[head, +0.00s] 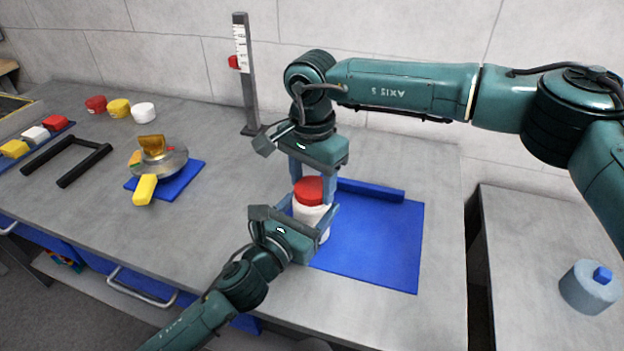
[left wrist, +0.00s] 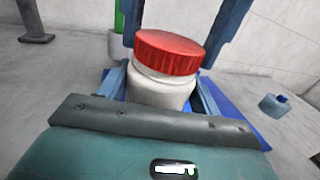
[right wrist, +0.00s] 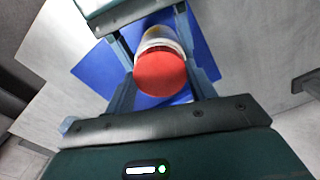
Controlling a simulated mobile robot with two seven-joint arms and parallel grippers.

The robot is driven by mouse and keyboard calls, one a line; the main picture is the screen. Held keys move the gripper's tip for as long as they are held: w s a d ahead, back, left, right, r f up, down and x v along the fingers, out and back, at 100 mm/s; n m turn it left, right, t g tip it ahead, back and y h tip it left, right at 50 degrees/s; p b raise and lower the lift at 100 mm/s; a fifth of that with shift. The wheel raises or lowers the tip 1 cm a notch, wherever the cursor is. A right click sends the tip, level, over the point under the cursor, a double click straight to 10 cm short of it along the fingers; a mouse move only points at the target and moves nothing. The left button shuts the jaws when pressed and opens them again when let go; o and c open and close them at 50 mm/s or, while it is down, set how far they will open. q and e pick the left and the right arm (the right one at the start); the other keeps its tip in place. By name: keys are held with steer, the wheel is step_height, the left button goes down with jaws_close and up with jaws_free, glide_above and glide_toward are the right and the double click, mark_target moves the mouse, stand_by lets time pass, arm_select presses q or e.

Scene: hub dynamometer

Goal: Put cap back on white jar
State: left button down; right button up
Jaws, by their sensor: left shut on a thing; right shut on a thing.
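The white jar (head: 309,214) stands upright at the left edge of the blue mat (head: 375,240). The red cap (head: 309,188) is on top of its mouth, roughly level; it also shows in the left wrist view (left wrist: 168,53) and the right wrist view (right wrist: 160,74). I cannot tell whether it is fully seated. My left gripper (head: 312,217) comes from the front left and is shut around the jar's body. My right gripper (head: 312,188) points down from above and is shut on the cap, one finger on each side.
A blue bar (head: 370,190) lies along the mat's back edge. Left are a metal disc device (head: 172,163) on a small blue mat, a black frame (head: 65,160), and red, yellow and white pieces. A scale post (head: 245,80) stands behind. A grey cylinder (head: 588,290) sits on the right-hand table.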

steer(key=m, duration=0.4)
steer(key=shift+m, duration=0.3)
steer(key=m, duration=0.6)
steer(key=shift+m, duration=0.3)
steer(key=m, duration=1.2)
steer(key=o, duration=1.1)
steer(key=shift+r, duration=2.25)
